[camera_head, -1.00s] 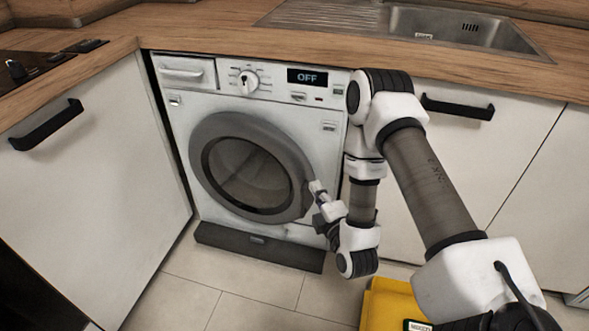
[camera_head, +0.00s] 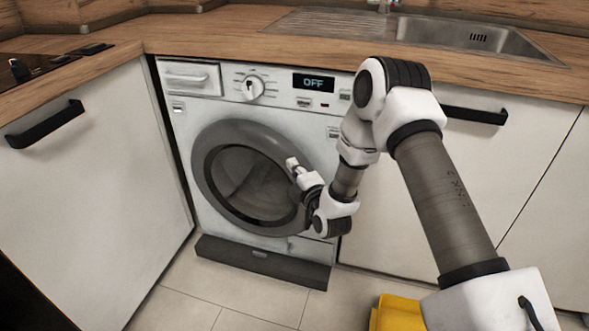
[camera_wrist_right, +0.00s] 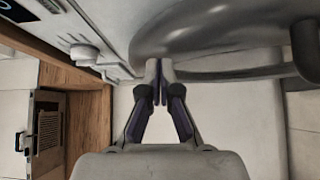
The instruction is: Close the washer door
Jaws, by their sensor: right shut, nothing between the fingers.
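The white washer (camera_head: 185,135) stands under the counter with its round door (camera_head: 205,145), a grey ring around dark glass. The door lies close to the washer front; I cannot tell whether it is fully closed. My right gripper (camera_head: 293,165) is in front of the door's right side, over the ring and glass. In the right wrist view, the shut, empty fingertips (camera_wrist_right: 159,68) are at the grey door's (camera_wrist_right: 215,30) lower edge in the picture; contact is unclear. The arm hides part of the door's right rim. My left gripper is out of view.
The washer panel (camera_head: 313,84) reads OFF. The wooden counter (camera_head: 230,42) with a sink (camera_head: 450,33) runs above. White cabinets with black handles (camera_head: 45,124) flank the washer.

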